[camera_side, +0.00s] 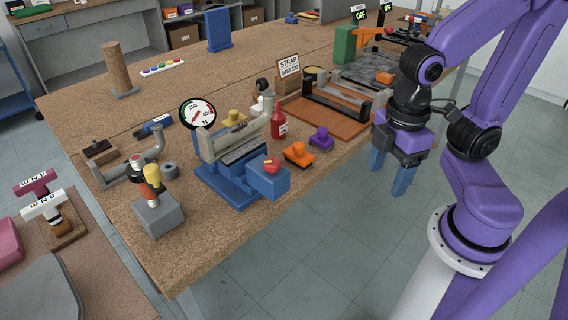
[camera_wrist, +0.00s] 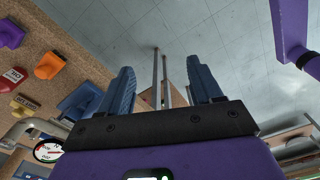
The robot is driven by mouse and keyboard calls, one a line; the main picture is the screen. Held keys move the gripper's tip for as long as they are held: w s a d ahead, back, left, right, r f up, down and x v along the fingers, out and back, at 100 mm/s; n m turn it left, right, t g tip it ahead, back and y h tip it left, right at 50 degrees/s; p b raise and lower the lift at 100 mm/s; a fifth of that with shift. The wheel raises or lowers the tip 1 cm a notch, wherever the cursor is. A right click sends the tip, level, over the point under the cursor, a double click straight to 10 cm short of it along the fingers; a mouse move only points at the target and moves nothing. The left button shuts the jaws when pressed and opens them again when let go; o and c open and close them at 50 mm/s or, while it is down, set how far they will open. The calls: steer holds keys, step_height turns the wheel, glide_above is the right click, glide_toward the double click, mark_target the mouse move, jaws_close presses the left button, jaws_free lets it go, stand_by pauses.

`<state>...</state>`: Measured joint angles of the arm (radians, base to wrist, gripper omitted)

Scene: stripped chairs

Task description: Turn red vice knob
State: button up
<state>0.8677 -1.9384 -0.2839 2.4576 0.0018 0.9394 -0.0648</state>
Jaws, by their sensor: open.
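A blue vice-like fixture (camera_side: 236,176) stands near the front edge of the bench in the side view. A red knob (camera_side: 272,164) with a small yellow mark sits on top of the blue block at its right end. My gripper (camera_side: 390,177) hangs past the bench edge, well to the right of the knob and apart from it. Its blue fingers point down, spread with nothing between them. They also show spread in the wrist view (camera_wrist: 161,72). A blue block (camera_wrist: 78,101) there is partly behind the left finger; I cannot make out the red knob in that view.
An orange block (camera_side: 298,154), a purple block (camera_side: 321,138) and a red bottle (camera_side: 279,121) stand between the vice and my gripper. A round gauge (camera_side: 198,113) rises behind the vice. A strap fixture (camera_side: 338,104) lies farther back. Open floor is below my gripper.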

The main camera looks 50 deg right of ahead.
steer(key=w+a+r+n, duration=0.2)
steer(key=w+a+r, duration=0.1)
steer(key=w, duration=0.3)
steer(key=w+a+r+n, duration=0.2)
steer(key=w+a+r, duration=0.1)
steer(key=w, duration=0.3)
steer(key=n, duration=0.4)
glide_toward(273, 161)
step_height(273, 161, down, 8)
steer(key=shift+w+a+f, duration=0.1)
steer(key=shift+w+f, duration=0.05)
steer(key=shift+f, duration=0.1)
steer(key=c, duration=1)
